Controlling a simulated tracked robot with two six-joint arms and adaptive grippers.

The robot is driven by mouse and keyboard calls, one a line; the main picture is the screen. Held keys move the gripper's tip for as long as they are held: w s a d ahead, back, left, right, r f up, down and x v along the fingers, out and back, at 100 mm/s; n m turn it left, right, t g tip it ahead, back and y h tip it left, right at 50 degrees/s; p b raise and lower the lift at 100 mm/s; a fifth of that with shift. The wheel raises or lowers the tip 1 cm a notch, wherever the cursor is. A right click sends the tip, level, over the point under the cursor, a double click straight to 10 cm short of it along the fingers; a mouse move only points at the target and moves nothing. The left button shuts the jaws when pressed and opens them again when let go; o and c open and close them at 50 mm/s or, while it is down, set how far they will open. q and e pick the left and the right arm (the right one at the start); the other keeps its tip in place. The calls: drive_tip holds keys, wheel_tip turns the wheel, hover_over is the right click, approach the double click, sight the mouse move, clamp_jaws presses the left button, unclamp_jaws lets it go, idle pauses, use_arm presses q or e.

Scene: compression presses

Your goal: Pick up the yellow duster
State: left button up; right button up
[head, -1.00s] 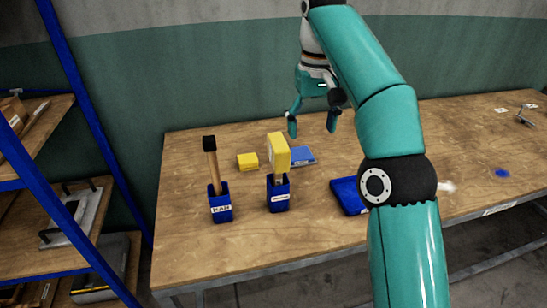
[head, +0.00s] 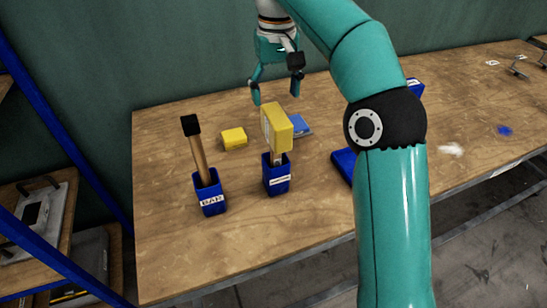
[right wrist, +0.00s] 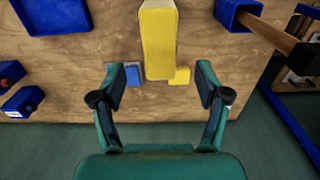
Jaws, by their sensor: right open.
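The yellow duster (head: 277,128) has a block-shaped yellow head on a short handle. It stands upright in a blue holder (head: 277,178) whose label I cannot read; the holder hides its lower end. My right gripper (head: 275,97) is open and empty, beyond the duster and above the back of the table, fingers pointing down. In the right wrist view the duster's head (right wrist: 159,40) lies ahead of the open fingers (right wrist: 160,72), roughly centred between them and apart from both. My left gripper is not in view.
A small yellow block (head: 233,138) and a flat blue item (head: 300,125) lie near the duster. Left of it, a black-topped wooden-handled tool (head: 198,150) stands in another blue holder (head: 210,194). A blue tray (head: 343,163) is to the right. A blue-framed shelf stands at left.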

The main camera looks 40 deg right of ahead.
sight(276, 114)
wheel_tip(276, 114, down, 3)
drive_tip(key=shift+f+b, duration=0.1)
drive_tip(key=shift+b, duration=0.3)
drive_tip(key=shift+f+b, duration=0.9)
drive_tip(key=shift+f, duration=2.1)
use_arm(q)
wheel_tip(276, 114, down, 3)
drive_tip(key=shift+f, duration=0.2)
use_arm(e)
clamp_jaws()
